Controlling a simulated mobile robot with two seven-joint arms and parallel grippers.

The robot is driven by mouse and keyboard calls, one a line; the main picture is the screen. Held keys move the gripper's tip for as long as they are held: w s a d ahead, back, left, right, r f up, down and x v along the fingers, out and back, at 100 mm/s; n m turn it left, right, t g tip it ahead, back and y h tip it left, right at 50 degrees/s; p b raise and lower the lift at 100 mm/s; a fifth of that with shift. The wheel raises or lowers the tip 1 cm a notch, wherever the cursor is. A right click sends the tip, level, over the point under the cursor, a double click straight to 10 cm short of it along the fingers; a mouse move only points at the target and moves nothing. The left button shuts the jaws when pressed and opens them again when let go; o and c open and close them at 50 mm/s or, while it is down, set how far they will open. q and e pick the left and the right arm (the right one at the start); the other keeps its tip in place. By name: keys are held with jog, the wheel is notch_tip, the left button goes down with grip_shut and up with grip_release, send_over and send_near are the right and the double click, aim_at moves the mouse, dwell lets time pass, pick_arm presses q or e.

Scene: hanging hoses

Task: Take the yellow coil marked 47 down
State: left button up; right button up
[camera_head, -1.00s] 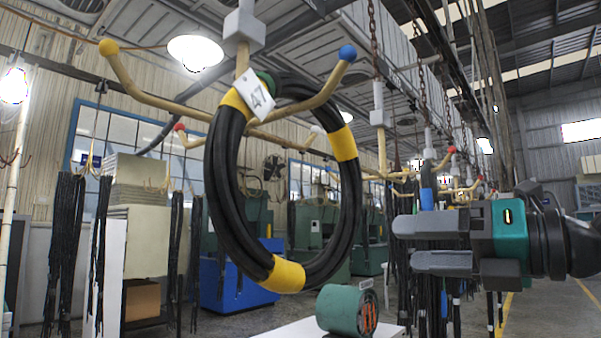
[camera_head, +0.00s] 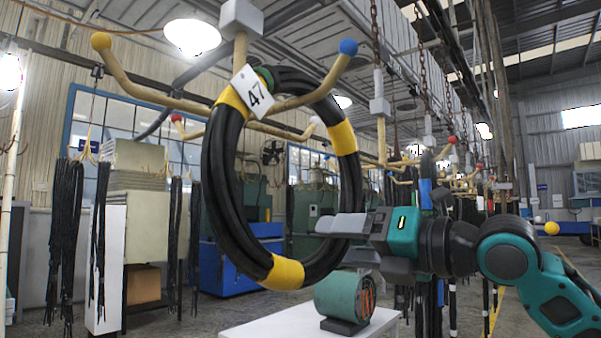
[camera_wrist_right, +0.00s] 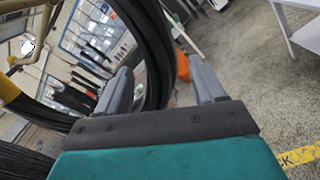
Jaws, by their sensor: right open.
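The coil (camera_head: 222,200) marked 47 is black hose with yellow bands. It hangs on a wooden hook arm (camera_head: 160,97) with blue and yellow ball tips, a white tag (camera_head: 252,91) reading 47 at its top. My right gripper (camera_head: 335,240) is open at the coil's lower right side, its upper finger overlapping the hose in the head view. In the right wrist view, black hose (camera_wrist_right: 153,45) runs down between the spread fingers of the right gripper (camera_wrist_right: 160,80); I cannot tell if they touch it. My left gripper is not in view.
A green cylinder (camera_head: 345,298) in a dark holder sits on a white table (camera_head: 290,325) below the coil. Thin black hose bundles (camera_head: 65,225) hang at the left. More hooks with hoses recede behind my right arm. An orange object (camera_wrist_right: 183,66) shows beyond the fingers.

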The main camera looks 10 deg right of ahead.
jog(key=shift+c, duration=0.3)
grip_shut()
dwell(0.3)
jog(key=shift+r, duration=0.1)
